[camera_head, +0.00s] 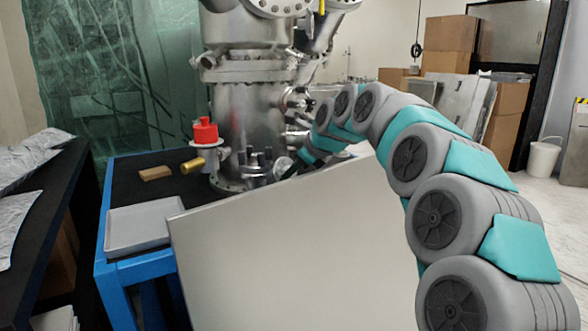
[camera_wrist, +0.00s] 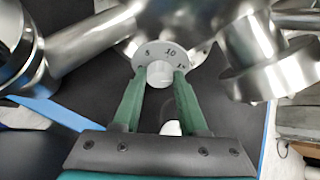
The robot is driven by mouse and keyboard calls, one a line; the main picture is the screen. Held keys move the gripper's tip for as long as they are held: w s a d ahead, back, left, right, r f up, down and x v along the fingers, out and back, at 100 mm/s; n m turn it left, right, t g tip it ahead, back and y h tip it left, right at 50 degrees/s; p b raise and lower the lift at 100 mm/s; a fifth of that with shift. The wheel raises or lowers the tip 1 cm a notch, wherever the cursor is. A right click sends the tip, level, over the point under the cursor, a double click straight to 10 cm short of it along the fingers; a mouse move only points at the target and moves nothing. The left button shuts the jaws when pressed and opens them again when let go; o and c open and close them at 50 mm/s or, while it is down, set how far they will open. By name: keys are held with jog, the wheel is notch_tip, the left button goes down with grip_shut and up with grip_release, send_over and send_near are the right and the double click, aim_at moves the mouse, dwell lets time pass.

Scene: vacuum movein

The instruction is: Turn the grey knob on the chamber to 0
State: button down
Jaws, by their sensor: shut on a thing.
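The steel chamber (camera_head: 240,115) stands upright on a black table top in the head view. In the wrist view its grey knob (camera_wrist: 159,70) sits in front of a pale round dial (camera_wrist: 170,50), where the marks 5, 10 and what looks like 15 show. My gripper (camera_wrist: 160,78) has its two green fingers on either side of the knob, shut on it at the tips. The 0 mark and any pointer cannot be made out. In the head view the fingers are not clear behind my arm and the large pale panel.
The pale panel (camera_head: 300,250) fills the front. A grey tray (camera_head: 140,226), a small brown block (camera_head: 155,173) and a red-topped part (camera_head: 205,132) are on the left. Steel pipes (camera_wrist: 85,42) and a flange (camera_wrist: 275,75) lie close to both sides of the knob.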

jog(key=shift+s+f+n+t+h+b, duration=0.15)
jog(key=shift+n+t+b, duration=0.1)
jog(key=shift+n, duration=0.3)
jog(key=shift+s+f+n+t+h+b, duration=0.15)
jog(key=shift+n+t+b, duration=0.1)
jog(key=shift+n, duration=0.3)
jog(key=shift+w+r+n+t, duration=0.2)
jog(key=shift+n+t, duration=0.2)
jog(key=shift+n, duration=0.3)
jog(key=shift+c, duration=2.2)
grip_release()
jog(key=shift+a, duration=0.1)
